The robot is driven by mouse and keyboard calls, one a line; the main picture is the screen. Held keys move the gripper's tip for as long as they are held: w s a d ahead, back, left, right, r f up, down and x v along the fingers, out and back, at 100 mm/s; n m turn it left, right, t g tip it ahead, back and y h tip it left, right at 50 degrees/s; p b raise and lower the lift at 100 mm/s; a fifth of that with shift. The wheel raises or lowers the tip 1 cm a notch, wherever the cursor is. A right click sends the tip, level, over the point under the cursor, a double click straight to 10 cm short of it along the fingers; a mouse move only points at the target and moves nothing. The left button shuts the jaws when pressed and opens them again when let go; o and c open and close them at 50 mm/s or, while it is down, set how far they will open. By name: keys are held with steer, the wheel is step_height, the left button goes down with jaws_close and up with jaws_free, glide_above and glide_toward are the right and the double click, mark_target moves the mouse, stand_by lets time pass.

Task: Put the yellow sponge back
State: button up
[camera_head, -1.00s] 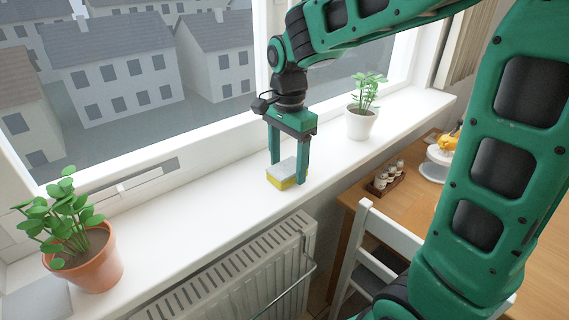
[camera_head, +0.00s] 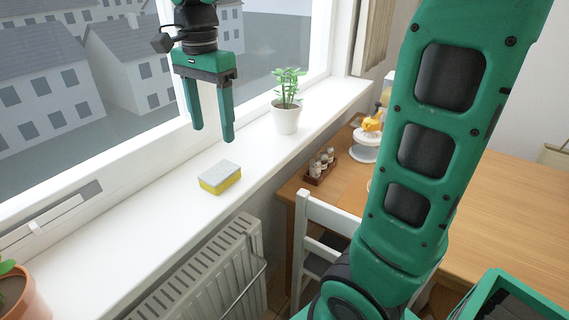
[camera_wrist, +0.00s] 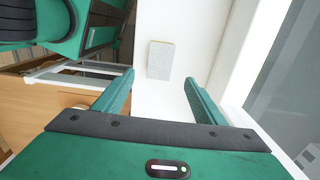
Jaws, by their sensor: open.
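The yellow sponge (camera_head: 220,178) with a grey top layer lies flat on the white windowsill (camera_head: 150,215). In the wrist view the sponge's grey top (camera_wrist: 160,60) shows beyond the fingertips, with white sill around it. My gripper (camera_head: 212,135) is open and empty. It is raised above the sill and apart from the sponge. Both fingers also show in the wrist view (camera_wrist: 158,85), with a clear gap between them.
A plant in a white pot (camera_head: 285,118) stands on the sill to the right. A terracotta pot (camera_head: 22,300) stands at the left end. Below the sill are a radiator (camera_head: 205,275), a white chair (camera_head: 320,235) and a wooden table (camera_head: 500,210) with a spice rack (camera_head: 319,167).

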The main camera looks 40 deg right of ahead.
steer(key=s+d+f+n, duration=0.4)
steer(key=s+d+f, duration=0.3)
steer(key=s, duration=0.4)
steer(key=s+d+f+n, duration=0.4)
steer(key=s+d+f, duration=0.3)
steer(key=s+d, duration=0.3)
steer(key=shift+s+f, duration=0.2)
steer(key=shift+s, duration=1)
steer(key=shift+w+f, duration=0.2)
steer(key=shift+w, duration=0.5)
